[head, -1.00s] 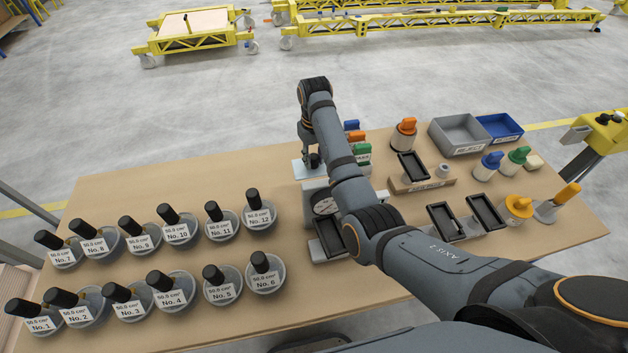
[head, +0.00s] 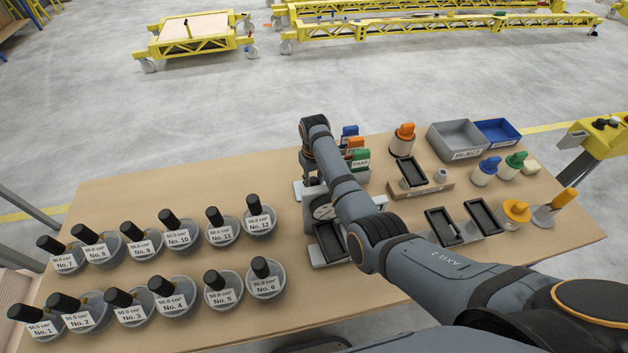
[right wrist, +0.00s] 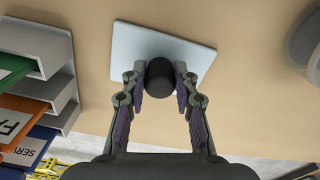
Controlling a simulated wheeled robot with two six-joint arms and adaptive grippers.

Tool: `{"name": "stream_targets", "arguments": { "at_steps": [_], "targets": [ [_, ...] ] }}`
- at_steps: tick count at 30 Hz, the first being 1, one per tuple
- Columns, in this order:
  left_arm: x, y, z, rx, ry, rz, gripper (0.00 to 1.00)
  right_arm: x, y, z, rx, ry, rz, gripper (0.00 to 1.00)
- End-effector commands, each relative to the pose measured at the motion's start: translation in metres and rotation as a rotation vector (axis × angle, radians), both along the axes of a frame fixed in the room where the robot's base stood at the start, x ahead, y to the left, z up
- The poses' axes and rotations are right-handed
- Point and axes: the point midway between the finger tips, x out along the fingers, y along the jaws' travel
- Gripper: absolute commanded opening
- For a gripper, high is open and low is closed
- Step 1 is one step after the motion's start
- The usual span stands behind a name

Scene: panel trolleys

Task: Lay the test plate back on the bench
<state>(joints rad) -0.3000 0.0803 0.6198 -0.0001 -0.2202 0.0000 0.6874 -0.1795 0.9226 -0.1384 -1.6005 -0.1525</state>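The test plate is a pale blue-white square with a black knob (right wrist: 160,77) standing at its middle; its flat part (right wrist: 135,40) is unobstructed at the far side. My right gripper (right wrist: 161,84) has its two fingers against opposite sides of the knob, shut on it. In the head view a corner of the plate (head: 298,190) shows beside my right wrist, left of the file rack, at the bench top. My arm hides most of it. I cannot tell whether the plate touches the wood. My left gripper is not in view.
Several numbered weights with black handles (head: 258,219) stand left on the bench (head: 130,187). Coloured folders (head: 360,159) stand close to the plate's right. Bare wood lies left of the plate.

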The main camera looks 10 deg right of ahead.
Motion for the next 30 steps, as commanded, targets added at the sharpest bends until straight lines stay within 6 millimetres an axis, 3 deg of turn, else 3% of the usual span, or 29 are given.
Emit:
{"name": "stream_targets", "arguments": {
  "at_steps": [5, 16, 30],
  "targets": [
    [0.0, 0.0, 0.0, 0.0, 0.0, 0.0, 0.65, 0.0, 0.0, 0.0, 0.0, 0.001, 0.0, 0.51],
    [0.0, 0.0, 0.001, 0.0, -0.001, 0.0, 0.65, 0.001, 0.0, 0.009, 0.001, -0.002, 0.0, 0.51],
    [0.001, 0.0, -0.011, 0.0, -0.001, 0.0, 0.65, -0.001, 0.0, 0.109, 0.001, -0.002, 0.0, 0.51]
  ]
}}
